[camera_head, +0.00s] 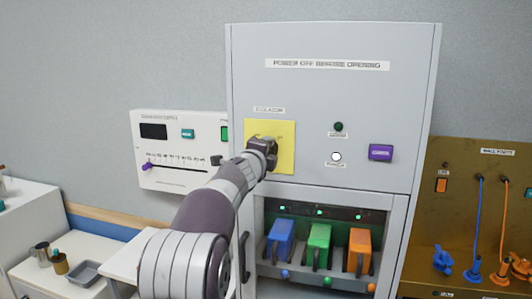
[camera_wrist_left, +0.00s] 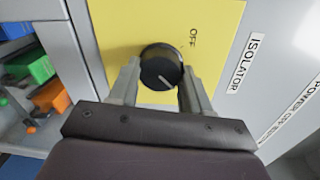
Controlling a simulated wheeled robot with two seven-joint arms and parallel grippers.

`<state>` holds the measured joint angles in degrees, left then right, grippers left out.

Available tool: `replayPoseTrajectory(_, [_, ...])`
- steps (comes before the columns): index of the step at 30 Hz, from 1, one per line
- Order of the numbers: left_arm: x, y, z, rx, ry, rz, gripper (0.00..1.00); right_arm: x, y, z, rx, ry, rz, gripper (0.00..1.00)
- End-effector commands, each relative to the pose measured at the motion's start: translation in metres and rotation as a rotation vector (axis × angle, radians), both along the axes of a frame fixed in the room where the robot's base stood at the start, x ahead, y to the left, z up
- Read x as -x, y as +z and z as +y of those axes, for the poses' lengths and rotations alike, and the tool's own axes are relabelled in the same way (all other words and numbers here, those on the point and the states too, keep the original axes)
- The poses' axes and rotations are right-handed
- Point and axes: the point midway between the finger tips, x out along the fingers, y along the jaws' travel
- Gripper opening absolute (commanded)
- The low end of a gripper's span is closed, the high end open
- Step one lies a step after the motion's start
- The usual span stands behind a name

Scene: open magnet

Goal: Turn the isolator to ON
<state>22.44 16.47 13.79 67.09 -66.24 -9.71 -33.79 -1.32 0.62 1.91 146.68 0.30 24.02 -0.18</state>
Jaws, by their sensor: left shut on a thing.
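The isolator is a round black knob (camera_wrist_left: 161,68) on a yellow plate (camera_head: 285,160) on the upper part of the grey cabinet. The plate also shows in the left wrist view (camera_wrist_left: 110,30), with the word OFF beside the knob and an ISOLATOR label. A white pointer line on the knob points toward the lower right in the wrist view, away from OFF. My left gripper (camera_head: 264,148) is at the plate, its two fingers shut on opposite sides of the knob. In the head view my gripper hides the knob. No ON mark is visible. My right gripper is not in view.
Right of the plate are a dark green lamp (camera_head: 338,127), a white lamp (camera_head: 336,157) and a purple button (camera_head: 381,152). Below, an open bay holds blue (camera_head: 281,240), green (camera_head: 319,243) and orange (camera_head: 359,250) blocks. A white slider panel (camera_head: 180,178) is to the left.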

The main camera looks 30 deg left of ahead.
Motion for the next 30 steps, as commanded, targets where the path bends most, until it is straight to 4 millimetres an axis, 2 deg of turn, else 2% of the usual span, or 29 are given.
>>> replayPoseTrajectory(1, [0.001,0.005,0.000,-0.010,0.001,-0.006,0.18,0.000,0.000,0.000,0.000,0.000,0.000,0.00])
replayPoseTrajectory(13, [0.001,0.007,0.000,-0.017,0.001,-0.008,0.18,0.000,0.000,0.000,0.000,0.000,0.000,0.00])
replayPoseTrajectory(14, [0.001,0.007,0.000,-0.017,0.001,-0.008,0.51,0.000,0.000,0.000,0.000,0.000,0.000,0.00])
replayPoseTrajectory(16, [0.001,0.007,0.000,-0.016,0.001,-0.007,0.74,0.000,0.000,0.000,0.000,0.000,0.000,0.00])
replayPoseTrajectory(25, [0.001,0.003,0.000,-0.013,0.000,-0.002,0.74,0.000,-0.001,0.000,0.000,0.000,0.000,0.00])
replayPoseTrajectory(30, [0.020,0.001,-0.004,-0.013,0.000,-0.003,0.74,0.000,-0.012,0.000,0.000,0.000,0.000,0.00])
